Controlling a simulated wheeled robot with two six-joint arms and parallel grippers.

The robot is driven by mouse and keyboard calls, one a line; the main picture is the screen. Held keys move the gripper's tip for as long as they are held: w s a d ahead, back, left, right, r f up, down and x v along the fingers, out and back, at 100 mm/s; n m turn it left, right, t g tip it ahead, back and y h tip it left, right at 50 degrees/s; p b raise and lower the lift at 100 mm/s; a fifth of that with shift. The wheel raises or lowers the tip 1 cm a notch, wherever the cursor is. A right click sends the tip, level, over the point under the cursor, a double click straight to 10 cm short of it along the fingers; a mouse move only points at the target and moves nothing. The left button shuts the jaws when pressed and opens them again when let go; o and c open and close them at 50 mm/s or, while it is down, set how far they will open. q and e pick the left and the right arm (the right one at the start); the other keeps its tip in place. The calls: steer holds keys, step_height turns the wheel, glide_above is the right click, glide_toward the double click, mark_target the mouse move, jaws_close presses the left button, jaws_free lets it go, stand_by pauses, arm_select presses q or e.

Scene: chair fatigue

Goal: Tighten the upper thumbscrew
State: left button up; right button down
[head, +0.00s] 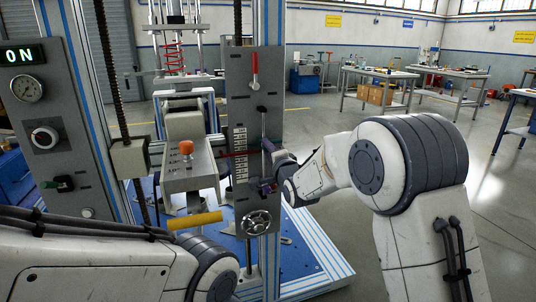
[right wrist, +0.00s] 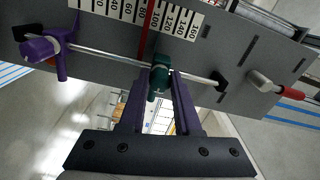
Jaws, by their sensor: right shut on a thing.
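The upper thumbscrew is dark green and sits on a thin metal rod beside a white scale (head: 240,165); it shows in the right wrist view (right wrist: 160,76). My right gripper (head: 270,150) is shut on it, with both dark fingers (right wrist: 160,90) around its body. The lower thumbscrew is purple and sits further down the same rod, at the left of the right wrist view (right wrist: 42,47); it also shows in the head view (head: 266,187). A red pointer line (right wrist: 147,35) crosses the scale near 80. My left gripper is out of view; only its arm shows.
The grey panel (head: 239,95) carries a red-handled lever (head: 254,66) above and a handwheel (head: 256,223) below. To its left are an orange knob (head: 186,147) and a yellow bar (head: 195,220). Floor right of the machine is open; workbenches stand further back.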

steer(key=m+b, duration=0.1)
steer(key=m, duration=0.4)
steer(key=shift+m, duration=0.4)
stand_by(0.4)
steer(key=c, duration=0.6)
jaws_free()
steer(key=v, duration=1)
steer(key=shift+s, duration=0.25)
steer(key=shift+d, duration=0.1)
